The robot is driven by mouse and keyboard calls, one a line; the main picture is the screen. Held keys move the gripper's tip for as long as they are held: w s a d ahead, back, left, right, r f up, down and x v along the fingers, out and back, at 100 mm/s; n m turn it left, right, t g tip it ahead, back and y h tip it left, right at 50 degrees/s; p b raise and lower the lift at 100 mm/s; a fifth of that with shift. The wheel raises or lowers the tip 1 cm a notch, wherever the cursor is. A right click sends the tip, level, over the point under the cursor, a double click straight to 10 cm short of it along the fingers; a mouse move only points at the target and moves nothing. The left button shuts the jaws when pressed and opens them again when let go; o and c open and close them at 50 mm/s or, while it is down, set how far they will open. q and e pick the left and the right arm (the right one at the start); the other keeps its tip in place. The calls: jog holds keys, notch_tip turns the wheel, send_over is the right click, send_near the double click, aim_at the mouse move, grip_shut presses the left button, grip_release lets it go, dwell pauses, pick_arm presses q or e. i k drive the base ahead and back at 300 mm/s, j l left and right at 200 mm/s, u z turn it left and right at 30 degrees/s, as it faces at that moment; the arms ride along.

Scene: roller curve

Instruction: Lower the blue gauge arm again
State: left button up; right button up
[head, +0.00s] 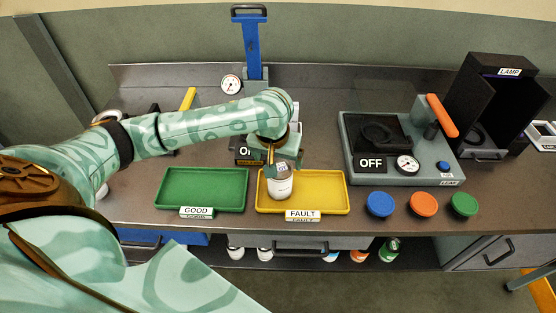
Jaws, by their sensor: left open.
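The blue gauge arm (252,47) stands upright at the back of the bench, with a black handle at its top. A round white dial (230,84) sits beside its foot. My left gripper (279,172) is open over the yellow FAULT tray (332,198), at the top of a white jar (280,188) that stands in the tray. Whether the fingers touch the jar is hard to tell. My left arm hides part of the bench in front of the gauge arm. My right gripper is out of view.
An empty green GOOD tray (203,188) lies to the left. A grey leak tester (400,150) with an orange lever (441,115) and an OFF sign stands right. Blue (380,204), orange (423,204) and green (464,204) discs line the front edge. A black lamp box (490,105) stands far right.

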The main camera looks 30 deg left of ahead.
aim_at(249, 22)
jog(key=u, duration=1.25)
